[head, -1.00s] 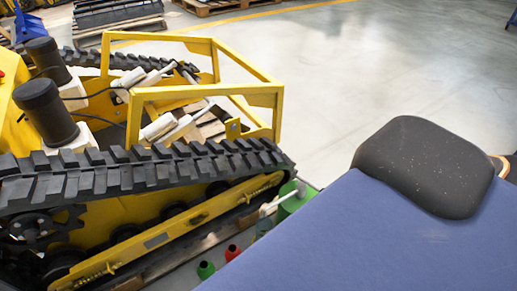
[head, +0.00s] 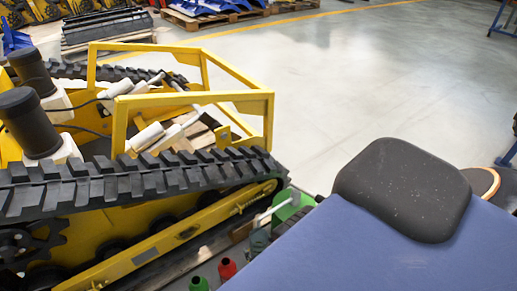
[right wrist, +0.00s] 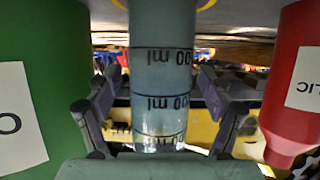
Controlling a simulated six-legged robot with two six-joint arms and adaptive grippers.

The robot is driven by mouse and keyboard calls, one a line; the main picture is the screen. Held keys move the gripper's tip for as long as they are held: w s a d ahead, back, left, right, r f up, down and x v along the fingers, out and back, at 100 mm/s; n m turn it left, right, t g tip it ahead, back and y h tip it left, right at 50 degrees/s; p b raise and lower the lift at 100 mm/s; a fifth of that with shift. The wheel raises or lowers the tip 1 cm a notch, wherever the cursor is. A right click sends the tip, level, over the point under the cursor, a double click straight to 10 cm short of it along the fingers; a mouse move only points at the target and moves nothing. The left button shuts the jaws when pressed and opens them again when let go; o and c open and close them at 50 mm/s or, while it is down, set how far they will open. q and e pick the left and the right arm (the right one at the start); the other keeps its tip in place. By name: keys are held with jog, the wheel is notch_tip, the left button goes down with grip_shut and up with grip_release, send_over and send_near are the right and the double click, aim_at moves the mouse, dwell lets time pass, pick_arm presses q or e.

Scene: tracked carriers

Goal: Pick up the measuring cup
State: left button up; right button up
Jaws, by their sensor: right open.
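The measuring cup (right wrist: 160,75) is a clear, blue-grey cylinder with dark "ml" marks. It fills the middle of the right wrist view, where the marks look upside down. My right gripper (right wrist: 163,108) is open, with one finger on each side of the cup and small gaps showing. In the head view a small grey-teal piece (head: 259,242), which looks like the cup, shows beside the yellow machine's track. My right gripper is hidden there, and my left gripper is in no view.
A green container (right wrist: 35,90) and a red one (right wrist: 295,85) stand close on either side of the cup. A yellow tracked carrier (head: 150,250) fills the left of the head view. Open floor (head: 330,90) lies beyond.

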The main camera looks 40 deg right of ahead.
aim_at(259, 240)
jog(key=c, duration=1.4)
jog(key=shift+r, duration=0.15)
jog(key=shift+r+p, duration=1.25)
jog(key=shift+r, duration=0.15)
jog(key=shift+r+p, duration=0.3)
jog(key=shift+r, duration=0.1)
jog(key=shift+s+a+f+p, duration=0.1)
jog(key=shift+s+a+p, duration=0.3)
jog(key=shift+s, duration=2.55)
jog(key=shift+s+a+f+p, duration=0.1)
jog(key=shift+s+a+p, duration=0.2)
jog(key=shift+s, duration=2.65)
jog(key=shift+s+a+p, duration=0.3)
jog(key=shift+s+p, duration=0.15)
jog(key=shift+s, duration=2.5)
